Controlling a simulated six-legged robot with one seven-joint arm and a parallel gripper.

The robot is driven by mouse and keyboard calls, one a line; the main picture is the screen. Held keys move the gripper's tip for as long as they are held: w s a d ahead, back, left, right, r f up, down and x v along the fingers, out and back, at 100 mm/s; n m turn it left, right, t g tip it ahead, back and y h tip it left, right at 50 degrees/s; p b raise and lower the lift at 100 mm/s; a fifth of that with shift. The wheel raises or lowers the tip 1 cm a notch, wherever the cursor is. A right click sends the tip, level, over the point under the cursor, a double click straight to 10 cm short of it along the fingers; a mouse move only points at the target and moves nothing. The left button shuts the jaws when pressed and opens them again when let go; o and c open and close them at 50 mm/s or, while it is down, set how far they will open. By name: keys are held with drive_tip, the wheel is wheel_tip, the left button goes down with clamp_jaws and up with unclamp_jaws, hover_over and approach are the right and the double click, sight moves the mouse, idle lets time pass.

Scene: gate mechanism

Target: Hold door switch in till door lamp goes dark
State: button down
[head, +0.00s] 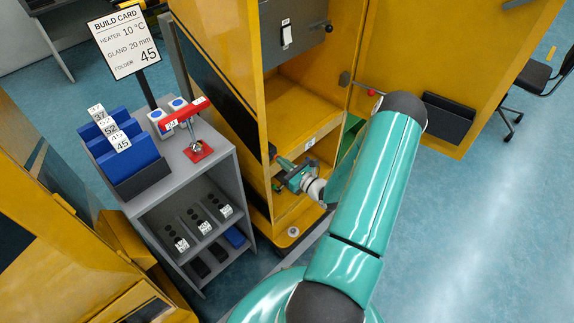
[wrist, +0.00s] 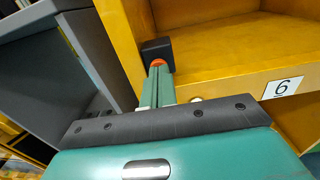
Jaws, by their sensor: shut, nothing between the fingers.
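The door switch appears to be the small black block with an orange-red plunger (wrist: 157,63) on the yellow cabinet's front edge. The black block also shows in the head view (head: 272,151). My gripper (wrist: 158,76) is shut and empty, its fingertips at the orange-red part. They look to be touching it, but I cannot tell how far it is pressed in. In the head view my gripper (head: 278,161) reaches to the cabinet's left front post. A small pale round thing (wrist: 196,99) shows just above my gripper's body, partly hidden; I cannot tell whether it is the door lamp or lit.
The yellow cabinet's door (head: 415,60) stands open to the right, with a red knob (head: 372,92) near its hinge side. A label "6" (wrist: 283,87) marks the cabinet shelf.

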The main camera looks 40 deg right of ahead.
drive_tip(key=shift+w, duration=0.1)
drive_tip(key=shift+w, duration=0.95)
drive_tip(key=shift+w+a+r, duration=0.15)
idle(1.3)
drive_tip(key=s, duration=1.4)
drive_tip(key=shift+s+d, duration=0.2)
drive_tip(key=shift+d, duration=0.15)
drive_tip(key=shift+f, duration=0.2)
